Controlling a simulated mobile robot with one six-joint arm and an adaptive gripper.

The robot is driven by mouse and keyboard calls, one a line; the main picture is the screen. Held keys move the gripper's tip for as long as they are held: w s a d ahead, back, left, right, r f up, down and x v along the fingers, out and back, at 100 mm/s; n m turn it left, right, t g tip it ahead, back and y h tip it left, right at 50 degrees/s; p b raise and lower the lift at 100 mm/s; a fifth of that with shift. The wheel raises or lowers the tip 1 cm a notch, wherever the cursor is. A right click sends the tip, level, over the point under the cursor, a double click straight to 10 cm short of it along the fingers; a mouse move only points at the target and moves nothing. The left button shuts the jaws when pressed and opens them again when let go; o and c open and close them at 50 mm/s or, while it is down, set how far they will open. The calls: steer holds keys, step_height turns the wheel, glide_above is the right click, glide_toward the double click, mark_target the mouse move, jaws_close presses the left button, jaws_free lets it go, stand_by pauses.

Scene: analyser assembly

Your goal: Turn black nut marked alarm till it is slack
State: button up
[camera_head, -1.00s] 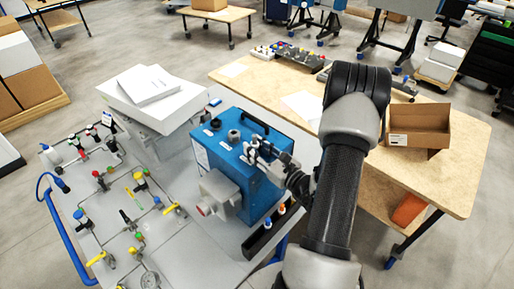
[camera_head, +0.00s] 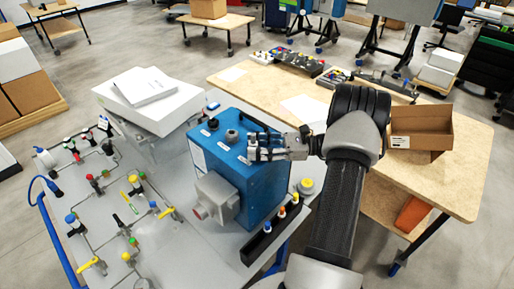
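The blue analyser box (camera_head: 262,188) stands on the grey panel cart. On its top are a small black nut (camera_head: 213,123) near the back left and a larger dark round fitting (camera_head: 232,136) nearer the middle. Their markings are too small to read, so I cannot tell which is marked alarm. My gripper (camera_head: 252,147) is over the right part of the box top, its fingers pointing left, just right of the larger fitting. Whether the fingers are apart or hold anything is too small to tell. They hide part of the top beneath them.
A grey housing (camera_head: 216,198) juts from the box front. A black strip with coloured knobs (camera_head: 270,232) lies to its right. Valves and piping cover the cart's left side. A white case (camera_head: 150,100) stands behind. A wooden table (camera_head: 450,185) with an open cardboard box (camera_head: 420,128) is right.

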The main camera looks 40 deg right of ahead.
steer(key=shift+a+r+m+t+h+p, duration=0.15)
steer(key=shift+r+m+t+h+p, duration=0.05)
steer(key=shift+m+t+h+p, duration=0.75)
steer(key=m+t+h+p, duration=0.1)
steer(key=m+t+h, duration=0.1)
steer(key=h, duration=0.1)
steer(key=shift+s+a, duration=0.1)
steer(key=shift+a, duration=0.05)
steer(key=m+h, duration=0.1)
steer(key=h, duration=0.1)
steer(key=m+t+h, duration=0.1)
steer(key=m+h, duration=0.1)
steer(key=m+t+h, duration=0.1)
steer(key=h, duration=0.2)
steer(key=shift+a+f+m+p, duration=0.3)
steer(key=shift+m+p, duration=0.05)
steer(key=m+h, duration=0.2)
steer(key=h, duration=0.2)
steer(key=shift+a+m+b, duration=0.1)
steer(key=shift+m+b, duration=0.2)
steer(key=shift+b, duration=0.05)
steer(key=shift+m+h, duration=0.4)
steer(key=shift+h, duration=0.15)
steer(key=shift+d, duration=0.2)
steer(key=shift+c, duration=0.3)
